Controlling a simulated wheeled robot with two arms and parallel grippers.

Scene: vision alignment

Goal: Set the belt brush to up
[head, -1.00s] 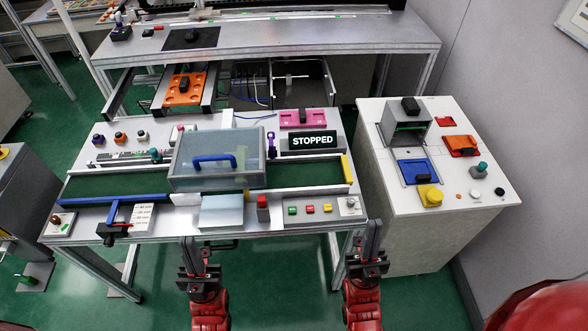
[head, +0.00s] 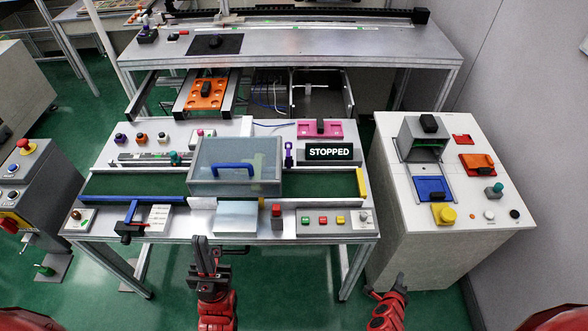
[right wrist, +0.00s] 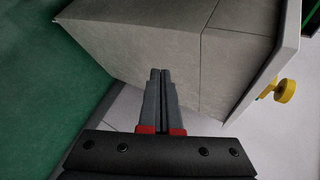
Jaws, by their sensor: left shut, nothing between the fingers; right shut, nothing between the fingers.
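The conveyor station has a green belt (head: 318,184) with a clear hinged cover (head: 235,160) and blue handle over its middle. I cannot tell for certain which part is the belt brush. A purple upright lever (head: 289,154) stands right of the cover, and a blue bar with a black clamp (head: 129,228) sits at the front left. The sign (head: 330,152) reads STOPPED. My left gripper (head: 206,246) is shut and empty at the table's front edge. My right gripper (head: 385,290) is low, right of the table; the right wrist view shows its fingers (right wrist: 160,75) shut and empty.
A grey cabinet (head: 430,255) with coloured fixtures stands at the right; its side fills the area ahead of the right fingers (right wrist: 170,40). A red button (head: 276,212) and a button panel (head: 335,221) line the table front. Another control stand (head: 38,200) is at left.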

